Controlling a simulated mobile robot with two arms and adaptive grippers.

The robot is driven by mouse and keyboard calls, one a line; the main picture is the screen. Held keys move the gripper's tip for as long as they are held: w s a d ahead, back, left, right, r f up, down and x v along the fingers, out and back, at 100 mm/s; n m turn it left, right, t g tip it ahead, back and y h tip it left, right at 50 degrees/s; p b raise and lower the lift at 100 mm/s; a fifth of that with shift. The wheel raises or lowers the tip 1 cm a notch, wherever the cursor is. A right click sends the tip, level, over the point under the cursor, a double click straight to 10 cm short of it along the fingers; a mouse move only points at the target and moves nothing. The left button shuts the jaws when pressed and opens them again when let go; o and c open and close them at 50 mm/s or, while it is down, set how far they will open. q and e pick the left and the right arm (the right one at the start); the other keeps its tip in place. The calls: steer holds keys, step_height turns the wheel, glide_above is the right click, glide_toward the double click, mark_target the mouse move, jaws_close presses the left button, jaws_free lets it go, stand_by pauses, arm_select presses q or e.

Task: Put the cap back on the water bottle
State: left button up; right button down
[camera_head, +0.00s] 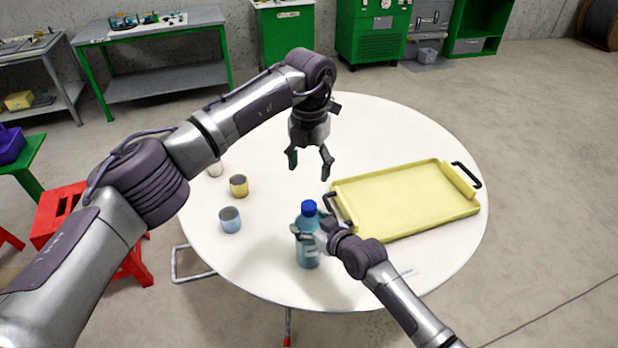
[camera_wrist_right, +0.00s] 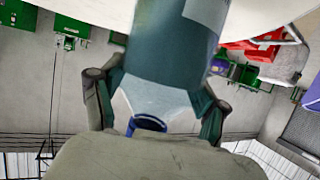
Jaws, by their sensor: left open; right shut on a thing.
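The teal water bottle (camera_head: 307,255) stands upright near the front of the round white table. The blue cap (camera_head: 309,207) shows at its top, seemingly seated on the neck; how tightly it sits cannot be seen. My right gripper (camera_head: 309,233) is shut around the bottle's upper part, below the cap. In the right wrist view the bottle (camera_wrist_right: 172,50) is between the two fingers (camera_wrist_right: 158,108), and a blue ring shows at its top end, partly hidden by my gripper. My left gripper (camera_head: 309,166) is open and empty, pointing down, above and behind the bottle, apart from it.
A yellow tray (camera_head: 405,200) with black handles lies right of the bottle. A yellow cup (camera_head: 239,186), a blue cup (camera_head: 230,220) and a pale cup (camera_head: 215,169) stand on the left, near my left arm. The table's back is clear.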

jaws_free()
stand_by(0.4)
steer(key=v, duration=1.2)
steer(key=shift+f, duration=0.15)
